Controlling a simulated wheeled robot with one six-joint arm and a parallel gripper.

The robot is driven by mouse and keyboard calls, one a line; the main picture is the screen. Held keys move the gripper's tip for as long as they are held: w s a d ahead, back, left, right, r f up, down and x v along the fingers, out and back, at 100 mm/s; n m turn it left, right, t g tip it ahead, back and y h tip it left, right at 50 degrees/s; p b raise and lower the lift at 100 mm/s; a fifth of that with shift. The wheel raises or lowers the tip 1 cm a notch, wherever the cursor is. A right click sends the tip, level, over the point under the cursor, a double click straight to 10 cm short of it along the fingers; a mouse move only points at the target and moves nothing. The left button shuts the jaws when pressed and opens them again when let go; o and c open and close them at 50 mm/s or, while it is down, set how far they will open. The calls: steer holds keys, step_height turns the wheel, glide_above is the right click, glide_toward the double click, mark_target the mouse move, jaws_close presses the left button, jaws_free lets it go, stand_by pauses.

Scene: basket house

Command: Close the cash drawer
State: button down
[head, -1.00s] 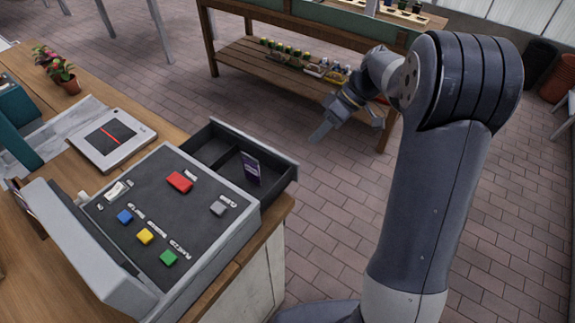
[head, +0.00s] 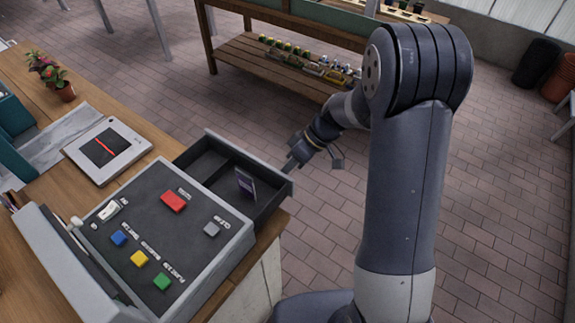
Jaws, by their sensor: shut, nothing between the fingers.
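The cash drawer (head: 211,144) sticks out from the back of the grey cash register (head: 185,262) and is open. My gripper (head: 290,168) is shut and empty. It is at the drawer's outer front panel, near its right end; I cannot tell whether it touches the panel.
The register stands on a wooden counter (head: 62,210) with colored buttons on its top. A white scanner pad (head: 108,170) and potted plants (head: 60,85) are to the left. A wooden shelf bench (head: 262,70) stands behind. Brick floor is free beyond the drawer.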

stand_by(0.3)
steer(key=b, duration=0.8)
glide_toward(255, 216)
steer(key=a+f, duration=0.1)
steer(key=a, duration=0.1)
steer(key=a+f, duration=0.1)
steer(key=s+a+f, duration=0.1)
steer(key=a, duration=0.1)
steer(key=shift+s+a+f, duration=0.1)
steer(key=shift+a, duration=0.3)
steer(key=shift+s+a+b, duration=0.35)
steer(key=shift+s+a, duration=0.2)
steer(key=shift+s, duration=0.35)
